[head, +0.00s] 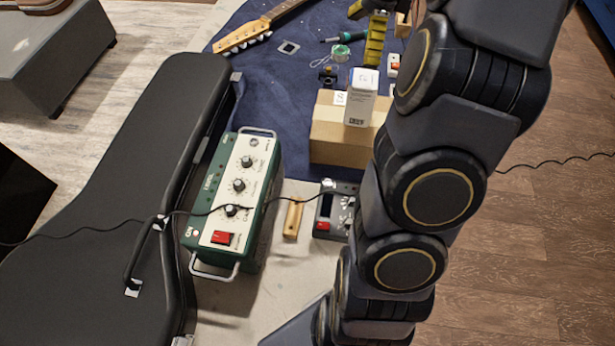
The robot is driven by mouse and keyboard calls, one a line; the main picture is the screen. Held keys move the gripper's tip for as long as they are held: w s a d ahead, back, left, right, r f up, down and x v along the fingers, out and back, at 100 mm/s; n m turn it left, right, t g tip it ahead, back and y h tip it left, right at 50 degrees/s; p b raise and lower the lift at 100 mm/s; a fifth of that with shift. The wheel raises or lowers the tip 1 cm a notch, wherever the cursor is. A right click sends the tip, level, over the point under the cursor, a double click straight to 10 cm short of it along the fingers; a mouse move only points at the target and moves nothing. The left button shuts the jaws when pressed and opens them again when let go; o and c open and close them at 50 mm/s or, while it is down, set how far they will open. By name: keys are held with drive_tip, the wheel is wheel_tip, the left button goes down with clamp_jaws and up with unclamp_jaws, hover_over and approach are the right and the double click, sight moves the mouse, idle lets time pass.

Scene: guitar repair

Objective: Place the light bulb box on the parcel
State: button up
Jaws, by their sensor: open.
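The light bulb box (361,97) is a small white carton with printing on its faces. It stands upright on top of the parcel, towards the right side. The parcel (335,153) is a brown cardboard box with a white label, at the edge of the dark blue mat. My arm passes in front of the parcel's right end and hides it. The arm runs out of the top of the picture, and I cannot make out my gripper in this view. Nothing is seen holding the light bulb box.
A green and white amplifier unit (240,185), a wooden-handled piece (293,219) and a grey device (328,208) lie nearer. A black guitar case (120,170) fills the left. A yellow tool (376,40) and small items lie behind the parcel on the blue mat (270,85).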

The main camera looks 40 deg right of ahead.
drive_tip(key=s+a+r+n+g, duration=0.1)
drive_tip(key=s+a+r+n, duration=0.1)
drive_tip(key=a+n, duration=0.75)
drive_tip(key=s+a+f+n+g+h, duration=0.2)
drive_tip(key=s+a+n, duration=1.2)
drive_tip(key=s, duration=0.5)
drive_tip(key=a, duration=0.2)
drive_tip(key=shift+s+a+f+g, duration=0.25)
drive_tip(key=shift+a+f+g, duration=0.05)
drive_tip(key=shift+f, duration=0.05)
